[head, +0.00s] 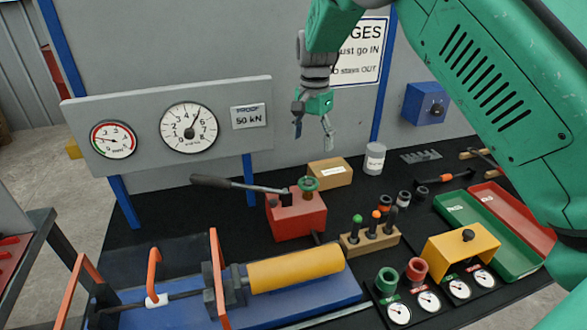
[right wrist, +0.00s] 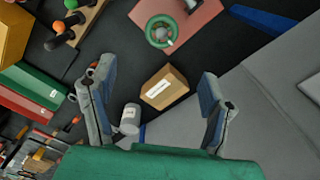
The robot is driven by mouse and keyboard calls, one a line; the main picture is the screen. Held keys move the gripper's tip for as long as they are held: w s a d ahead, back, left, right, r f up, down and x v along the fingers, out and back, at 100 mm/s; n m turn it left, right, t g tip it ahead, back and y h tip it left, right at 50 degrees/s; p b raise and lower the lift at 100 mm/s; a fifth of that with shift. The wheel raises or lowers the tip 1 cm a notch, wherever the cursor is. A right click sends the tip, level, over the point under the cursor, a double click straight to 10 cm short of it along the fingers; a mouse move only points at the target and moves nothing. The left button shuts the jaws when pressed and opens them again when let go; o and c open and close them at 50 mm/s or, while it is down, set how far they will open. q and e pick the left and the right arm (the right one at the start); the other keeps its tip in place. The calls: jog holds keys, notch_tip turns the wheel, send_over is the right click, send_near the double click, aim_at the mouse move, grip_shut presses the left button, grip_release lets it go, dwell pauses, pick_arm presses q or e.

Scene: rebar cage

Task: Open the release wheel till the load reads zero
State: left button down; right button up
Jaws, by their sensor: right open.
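The green release wheel (head: 308,184) sits on top of the red pump block (head: 296,215). In the right wrist view the wheel (right wrist: 161,31) is at the top, beyond the fingertips. The large load dial (head: 189,128) is on the grey panel, beside a "PROOF 50 kN" plate (head: 251,116); its needle points up and slightly right. My right gripper (head: 313,130) is open and empty, above and behind the wheel, fingers pointing down. It also shows in the right wrist view (right wrist: 158,84), spread wide. My left gripper is not in view.
A cardboard box (head: 331,172) and a white jar (head: 374,158) stand behind the pump. The long pump handle (head: 230,184) reaches left. A yellow cylinder (head: 295,268) lies in front on a blue bed. Colour-topped tools (head: 371,235) stand right of the pump.

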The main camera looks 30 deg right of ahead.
aim_at(308, 182)
notch_tip(308, 182, down, 14)
jog(key=shift+w+a+r+p, duration=0.1)
jog(key=shift+p, duration=1.1)
jog(key=shift+a, duration=0.15)
jog(key=shift+r, duration=0.1)
jog(key=c, duration=1.2)
